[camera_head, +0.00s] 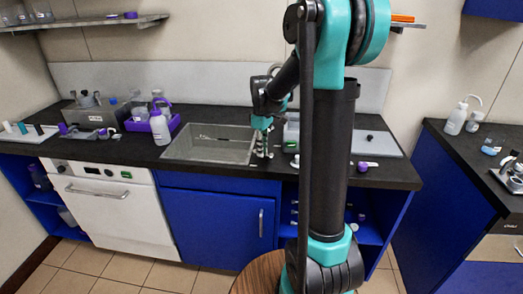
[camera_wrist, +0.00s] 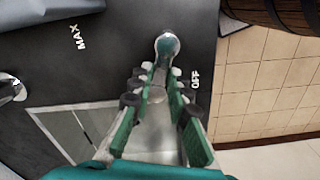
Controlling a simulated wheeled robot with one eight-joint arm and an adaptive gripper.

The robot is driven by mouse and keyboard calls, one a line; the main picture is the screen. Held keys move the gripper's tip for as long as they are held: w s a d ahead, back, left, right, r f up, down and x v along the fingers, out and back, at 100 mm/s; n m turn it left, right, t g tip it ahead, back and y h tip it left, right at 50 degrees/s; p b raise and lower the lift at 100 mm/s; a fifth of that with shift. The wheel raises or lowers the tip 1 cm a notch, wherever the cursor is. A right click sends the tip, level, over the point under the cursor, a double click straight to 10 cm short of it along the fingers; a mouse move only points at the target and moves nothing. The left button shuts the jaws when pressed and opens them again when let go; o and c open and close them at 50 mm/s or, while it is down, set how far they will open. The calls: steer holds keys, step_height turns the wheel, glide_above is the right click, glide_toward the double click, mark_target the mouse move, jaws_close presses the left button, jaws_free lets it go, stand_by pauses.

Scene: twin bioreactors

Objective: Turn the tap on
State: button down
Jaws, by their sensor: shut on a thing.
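My gripper (camera_wrist: 162,70) points down at the counter beside the sink, with its green fingers on either side of a shiny metal tap handle (camera_wrist: 167,43). Its rounded end shows just beyond the fingertips, and the fingers hide part of it. The printed word OFF (camera_wrist: 195,78) is close to the right of the fingers, and the word MAX (camera_wrist: 76,37) is farther off to the left. In the head view my gripper (camera_head: 262,148) is low at the right edge of the sink (camera_head: 185,158). The tap there is mostly hidden by my gripper.
The black counter (camera_head: 140,150) carries a purple bin (camera_head: 138,125) with bottles to the left of the sink. A grey tray-like surface (camera_head: 375,143) lies to the right, behind my arm. A separate counter (camera_head: 460,145) stands far right. A blue cabinet (camera_head: 215,215) is below the sink.

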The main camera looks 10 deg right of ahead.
steer(key=m, duration=0.2)
steer(key=w+d+m, duration=0.1)
steer(key=shift+m, duration=0.4)
steer(key=m, duration=0.2)
steer(key=shift+w+d+m, duration=0.1)
steer(key=shift+d+m, duration=0.2)
steer(key=shift+d, duration=0.05)
steer(key=m, duration=0.1)
steer(key=d+m, duration=0.1)
steer(key=m, duration=0.1)
steer(key=shift+w+m, duration=0.15)
steer(key=shift+m, duration=0.15)
steer(key=shift+d+m, duration=0.25)
steer(key=shift+m, duration=0.5)
steer(key=shift+d+m, duration=0.2)
steer(key=shift+m, duration=0.55)
steer(key=c, duration=1.4)
jaws_free()
steer(key=shift+c, duration=0.2)
step_height(320, 180, up, 12)
